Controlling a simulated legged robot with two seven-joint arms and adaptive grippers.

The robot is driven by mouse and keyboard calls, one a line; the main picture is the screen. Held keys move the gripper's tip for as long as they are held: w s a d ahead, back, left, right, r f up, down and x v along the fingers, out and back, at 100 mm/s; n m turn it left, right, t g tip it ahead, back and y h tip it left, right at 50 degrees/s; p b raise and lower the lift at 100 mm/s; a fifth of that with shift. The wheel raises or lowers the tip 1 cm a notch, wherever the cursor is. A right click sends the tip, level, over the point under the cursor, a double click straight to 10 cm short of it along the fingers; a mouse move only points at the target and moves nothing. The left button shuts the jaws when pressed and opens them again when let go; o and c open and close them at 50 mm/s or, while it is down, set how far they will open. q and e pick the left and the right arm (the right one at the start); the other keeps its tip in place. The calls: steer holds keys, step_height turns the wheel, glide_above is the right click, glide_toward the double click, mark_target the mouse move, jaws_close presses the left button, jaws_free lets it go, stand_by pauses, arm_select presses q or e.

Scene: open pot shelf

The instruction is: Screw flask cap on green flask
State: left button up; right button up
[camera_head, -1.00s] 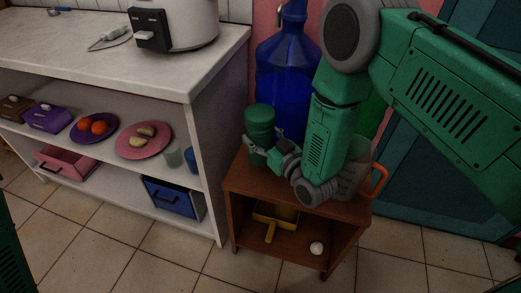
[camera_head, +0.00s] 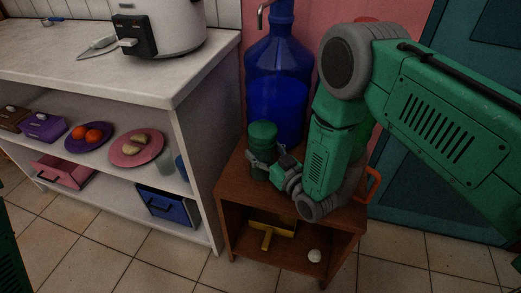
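The green flask (camera_head: 263,139) stands upright at the left part of the wooden stand's top. Its wide green upper part looks like a cap; I cannot tell whether it is screwed down or resting loose. My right gripper (camera_head: 264,163) comes from the right, its fingers on either side of the flask just below that upper part, apparently closed on it. The flask's base is partly hidden behind the gripper. My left gripper is out of view; only a bit of my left arm shows at the lower left edge.
The brown wooden stand (camera_head: 226,187) has a yellow object (camera_head: 268,236) and a white ball (camera_head: 314,256) on its lower shelf. A big blue water bottle (camera_head: 277,90) stands close behind the flask. An orange handle (camera_head: 374,184) sits at right. A white shelf unit (camera_head: 196,165) is at left.

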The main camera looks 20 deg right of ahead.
steer(key=shift+o, duration=1.3)
steer(key=shift+d+f, duration=0.2)
steer(key=shift+d, duration=0.25)
steer(key=shift+a+r, duration=0.15)
steer(key=shift+a, duration=0.55)
steer(key=shift+s+a, duration=0.25)
steer(key=p+v, duration=0.1)
steer(key=v, duration=0.2)
steer(key=p+v, duration=0.1)
steer(key=v, duration=0.3)
steer(key=d+p+v, duration=0.1)
steer(key=v, duration=0.3)
steer(key=shift+w, duration=0.2)
steer(key=shift+s+a+r, duration=0.1)
steer(key=shift+s, duration=0.2)
steer(key=shift+s+a, duration=0.15)
steer(key=shift+a, duration=0.2)
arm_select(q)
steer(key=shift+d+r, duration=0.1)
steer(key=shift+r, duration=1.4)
arm_select(e)
steer(key=shift+d, duration=0.55)
steer(key=shift+a, duration=0.1)
